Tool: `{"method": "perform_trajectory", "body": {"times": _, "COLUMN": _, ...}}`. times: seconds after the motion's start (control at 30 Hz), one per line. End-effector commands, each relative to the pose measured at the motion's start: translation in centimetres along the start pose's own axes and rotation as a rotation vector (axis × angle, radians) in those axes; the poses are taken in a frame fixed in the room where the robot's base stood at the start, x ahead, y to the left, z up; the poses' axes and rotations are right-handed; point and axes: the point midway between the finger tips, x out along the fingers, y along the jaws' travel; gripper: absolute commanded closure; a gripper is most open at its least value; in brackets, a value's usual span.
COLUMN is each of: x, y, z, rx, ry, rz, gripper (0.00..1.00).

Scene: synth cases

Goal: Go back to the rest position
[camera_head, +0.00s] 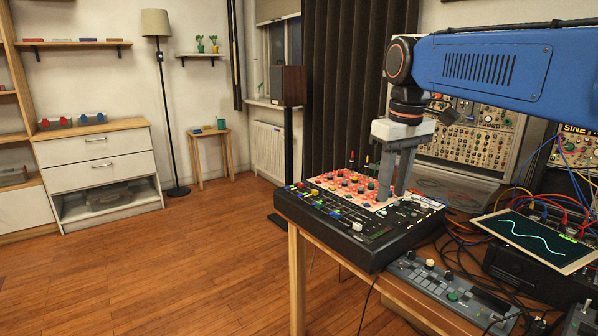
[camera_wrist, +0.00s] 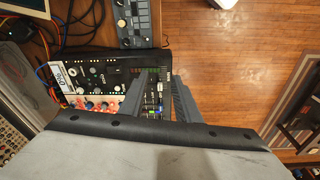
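My gripper (camera_head: 393,190) points down over the black mixer (camera_head: 372,256) on the wooden table, near the right side of its red-and-white knob panel (camera_head: 345,190). In the wrist view my gripper (camera_wrist: 156,82) shows its two grey fingers apart, with part of the mixer visible between them. I see nothing held. The fingertips are close to the mixer's top; I cannot tell whether they touch it. My blue arm reaches in from the right.
A grey control unit (camera_head: 452,286) lies in front of the mixer. A screen with a wave trace (camera_head: 535,240) and tangled cables are at the right. A rack of modules (camera_head: 480,140) stands behind. The wooden floor (camera_head: 150,270) at left is clear.

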Motion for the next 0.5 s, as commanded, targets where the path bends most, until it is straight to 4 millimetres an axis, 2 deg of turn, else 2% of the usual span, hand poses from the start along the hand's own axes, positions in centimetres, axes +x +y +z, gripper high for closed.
{"method": "perform_trajectory", "body": {"times": 0.03, "x": 0.7, "y": 0.0, "z": 1.7, "rx": 0.024, "ry": 0.014, "rz": 0.005, "gripper": 0.70}}
{"method": "perform_trajectory", "body": {"times": 0.1, "x": 1.8, "y": 0.0, "z": 3.8, "rx": 0.060, "ry": 0.037, "rz": 0.013, "gripper": 0.70}}
{"method": "perform_trajectory", "body": {"times": 0.27, "x": 4.6, "y": -0.2, "z": 8.4, "rx": 0.138, "ry": 0.088, "rz": 0.031, "gripper": 0.70}}
{"method": "perform_trajectory", "body": {"times": 0.5, "x": 9.9, "y": -1.0, "z": 15.2, "rx": 0.257, "ry": 0.165, "rz": 0.055, "gripper": 0.70}}
